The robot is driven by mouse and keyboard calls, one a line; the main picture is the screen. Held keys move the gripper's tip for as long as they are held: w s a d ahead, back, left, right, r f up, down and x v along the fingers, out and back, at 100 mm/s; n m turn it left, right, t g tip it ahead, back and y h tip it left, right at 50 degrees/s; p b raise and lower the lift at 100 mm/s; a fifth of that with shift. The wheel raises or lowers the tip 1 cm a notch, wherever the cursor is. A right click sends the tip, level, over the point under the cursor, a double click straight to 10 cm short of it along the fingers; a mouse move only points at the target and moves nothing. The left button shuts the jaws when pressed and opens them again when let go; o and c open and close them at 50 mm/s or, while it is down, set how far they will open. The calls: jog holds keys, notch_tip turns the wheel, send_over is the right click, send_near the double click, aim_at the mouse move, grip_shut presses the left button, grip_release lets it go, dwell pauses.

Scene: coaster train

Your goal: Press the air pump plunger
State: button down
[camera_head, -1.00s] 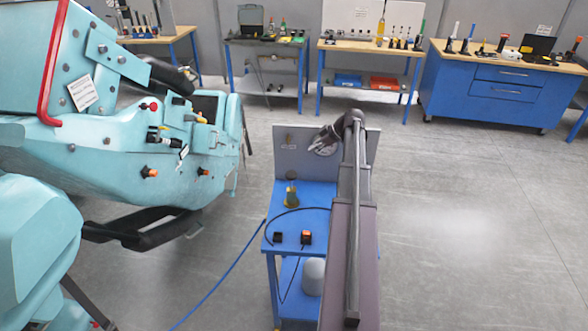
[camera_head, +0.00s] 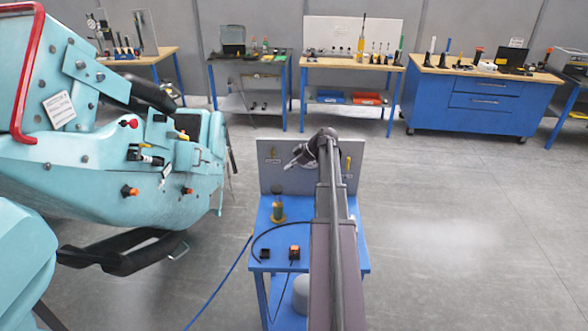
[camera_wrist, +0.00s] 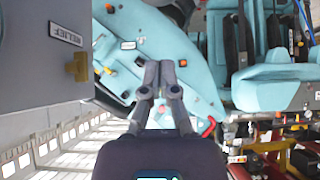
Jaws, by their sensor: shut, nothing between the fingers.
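On the blue cart (camera_head: 342,259) stands a small upright brass-coloured device with a dark round top (camera_head: 278,208). It may be the air pump with its plunger, but it is too small to tell. My gripper (camera_head: 290,164) is above and behind it in the picture, in front of the cart's grey back panel (camera_head: 268,180), pointing left. In the wrist view my gripper (camera_wrist: 158,66) is shut and empty, its fingertips together. The grey panel there (camera_wrist: 40,90) carries a RELIEF label (camera_wrist: 66,34) and a brass piece (camera_wrist: 77,67). No plunger can be made out in that view.
A teal coaster car (camera_head: 90,180) stands left of the cart. An orange-and-black switch (camera_head: 294,252) and a black box (camera_head: 264,254) lie on the cart top with a dark hose. A blue hose (camera_head: 222,285) runs across the floor. The floor right of the cart is clear.

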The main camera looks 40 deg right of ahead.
jog(key=b, duration=0.4)
send_over(276, 187)
jog(key=s+d, duration=0.1)
notch_tip(276, 187, down, 4)
jog(key=shift+s+f, duration=0.1)
jog(key=shift+f, duration=0.05)
jog(key=shift+f+b, duration=1.55)
jog(key=shift+f, duration=0.15)
jog(key=shift+f, duration=0.1)
notch_tip(276, 187, down, 6)
jog(key=b, duration=0.5)
jog(key=shift+s+r+b, duration=0.15)
jog(key=shift+r+b, duration=0.1)
jog(key=shift+b, duration=0.1)
jog(key=shift+r, duration=0.25)
notch_tip(276, 187, up, 4)
jog(key=p, duration=0.4)
jog(key=shift+r+p, duration=0.15)
jog(key=shift+p, duration=0.25)
jog(key=p+v, duration=0.6)
jog(key=v, duration=0.3)
jog(key=shift+s+d, duration=0.25)
jog(key=shift+r, duration=0.1)
